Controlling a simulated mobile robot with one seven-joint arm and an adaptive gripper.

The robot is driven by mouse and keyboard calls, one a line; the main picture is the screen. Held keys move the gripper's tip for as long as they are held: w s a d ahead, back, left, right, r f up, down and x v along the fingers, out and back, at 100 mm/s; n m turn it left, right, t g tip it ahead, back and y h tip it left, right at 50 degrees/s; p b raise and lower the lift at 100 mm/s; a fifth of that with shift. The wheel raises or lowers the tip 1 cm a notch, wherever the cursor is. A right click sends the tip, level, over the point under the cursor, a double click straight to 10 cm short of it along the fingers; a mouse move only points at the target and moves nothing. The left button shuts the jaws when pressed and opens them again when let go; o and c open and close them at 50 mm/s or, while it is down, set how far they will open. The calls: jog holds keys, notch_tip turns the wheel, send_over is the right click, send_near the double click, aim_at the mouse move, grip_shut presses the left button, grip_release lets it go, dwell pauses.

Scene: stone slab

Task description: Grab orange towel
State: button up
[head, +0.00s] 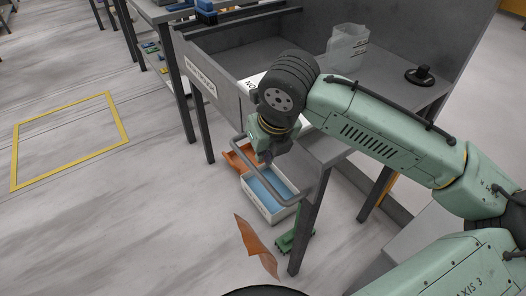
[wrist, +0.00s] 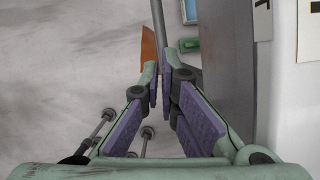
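The orange towel (head: 257,246) shows in the head view as a creased sheet low in the middle, below the table's grey rail. I cannot tell whether it hangs or lies on something. In the wrist view an orange piece (wrist: 148,48) shows just beyond the left fingertip, probably the towel. My gripper (head: 267,155) is by the rail, above and apart from the towel. In the wrist view my gripper's purple-padded fingers (wrist: 161,82) come close together at the tips. I see no towel between them, and cannot tell whether they are fully shut.
The grey rail (head: 265,184) sticks out from the table and also runs by the fingertips in the wrist view (wrist: 158,20). Below are a white bin with blue inside (head: 283,213) and an orange tray (head: 235,160). A dark table leg (head: 306,235) stands right. Floor is clear left.

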jog(key=o, duration=1.5)
jog(key=shift+c, duration=0.2)
